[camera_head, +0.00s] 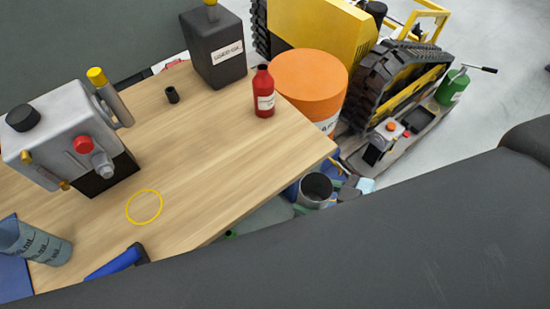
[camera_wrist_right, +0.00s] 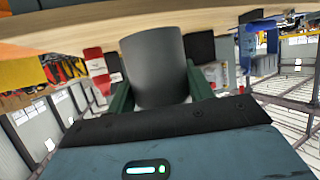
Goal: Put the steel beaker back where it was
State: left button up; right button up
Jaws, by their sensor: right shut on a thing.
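The steel beaker (camera_head: 316,188) is a grey open-topped cylinder, just off the table's right front edge in the head view. My right gripper (camera_head: 315,197) is shut on it, with green fingers on either side. In the right wrist view, the beaker (camera_wrist_right: 153,62) stands between the fingers of the same gripper (camera_wrist_right: 160,92). A thin yellow ring (camera_head: 144,190) lies on the wooden table (camera_head: 215,155), with bare wood inside it. My left gripper is not in view.
A blue-handled thing (camera_head: 112,263) lies near the front edge. The table's middle is clear. An orange drum (camera_head: 308,75) stands beyond.

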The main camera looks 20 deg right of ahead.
jog(key=w, duration=0.5)
jog(key=w+a+f, duration=0.1)
jog(key=w, duration=0.4)
jog(key=w+a, duration=0.1)
jog(key=w, duration=0.4)
jog(key=shift+w+a+f, duration=0.15)
jog(key=shift+w, duration=0.25)
jog(key=shift+w+f, duration=0.1)
jog(key=shift+f, duration=1.7)
jog(key=shift+f, duration=0.1)
jog(key=o, duration=1.1)
jog(key=shift+r, duration=0.2)
jog(key=v, duration=1.2)
jog(key=shift+p, duration=0.3)
